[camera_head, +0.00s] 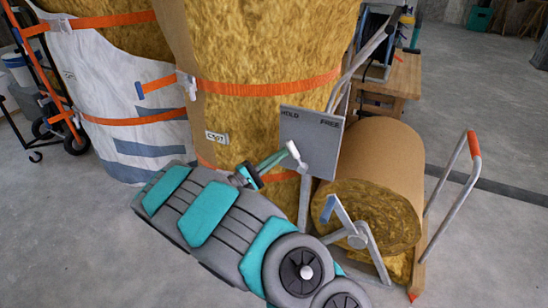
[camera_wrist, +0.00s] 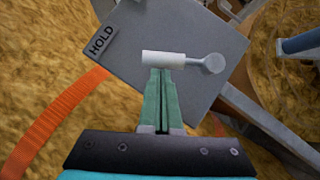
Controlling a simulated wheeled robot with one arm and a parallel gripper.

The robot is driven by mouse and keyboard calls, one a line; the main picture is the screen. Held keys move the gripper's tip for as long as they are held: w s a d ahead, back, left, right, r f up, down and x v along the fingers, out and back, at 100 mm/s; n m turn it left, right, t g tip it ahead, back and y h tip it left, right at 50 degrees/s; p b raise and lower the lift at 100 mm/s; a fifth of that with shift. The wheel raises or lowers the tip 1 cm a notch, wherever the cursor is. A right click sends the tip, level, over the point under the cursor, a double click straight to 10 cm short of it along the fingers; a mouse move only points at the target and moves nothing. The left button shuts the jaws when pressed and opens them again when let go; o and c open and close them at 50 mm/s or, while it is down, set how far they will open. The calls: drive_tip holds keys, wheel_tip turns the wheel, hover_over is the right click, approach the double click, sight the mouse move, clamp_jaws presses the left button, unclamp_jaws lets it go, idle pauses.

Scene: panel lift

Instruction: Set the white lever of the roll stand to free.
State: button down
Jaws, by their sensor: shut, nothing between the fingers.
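The roll stand has a grey plate (camera_head: 312,140) marked HOLD at its left and FREE at its right. The white lever (camera_head: 293,150) is in front of the plate and tilts up and left from its pivot, on the HOLD side. In the wrist view the white lever (camera_wrist: 163,58) lies level, with its round grey pivot end (camera_wrist: 213,63) to the right; the HOLD label (camera_wrist: 101,40) is at upper left. My gripper (camera_head: 285,153) is at the lever's left side. Its green fingers (camera_wrist: 163,73) are shut and empty, tips at the lever's edge; I cannot tell whether they touch.
A brown-wrapped insulation roll (camera_head: 380,165) lies on the stand at right. A tall yellow insulation bale (camera_head: 255,50) with orange straps stands close behind the plate. A metal handle with an orange grip (camera_head: 474,144) rises at right. Open floor lies farther right.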

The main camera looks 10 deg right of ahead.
drive_tip(key=shift+s+d+r+m+g+b, duration=0.2)
drive_tip(key=shift+r+m+g+b, duration=0.1)
drive_tip(key=shift+m+b, duration=0.45)
drive_tip(key=shift+s+d+r+m+g+y+b, duration=0.35)
drive_tip(key=shift+s+d+r+m+y+b, duration=0.45)
drive_tip(key=shift+m+b, duration=0.9)
drive_tip(key=shift+s+d+r+m+g+y+b, duration=0.15)
drive_tip(key=shift+s+d+m+g+y+b, duration=0.3)
drive_tip(key=shift+d+m+y+b, duration=1.2)
drive_tip(key=shift+s+d+r+m+g+y+b, duration=0.3)
drive_tip(key=shift+s+r+m+b, duration=0.35)
drive_tip(key=shift+b, duration=1.95)
drive_tip(key=shift+s+d+f, duration=0.1)
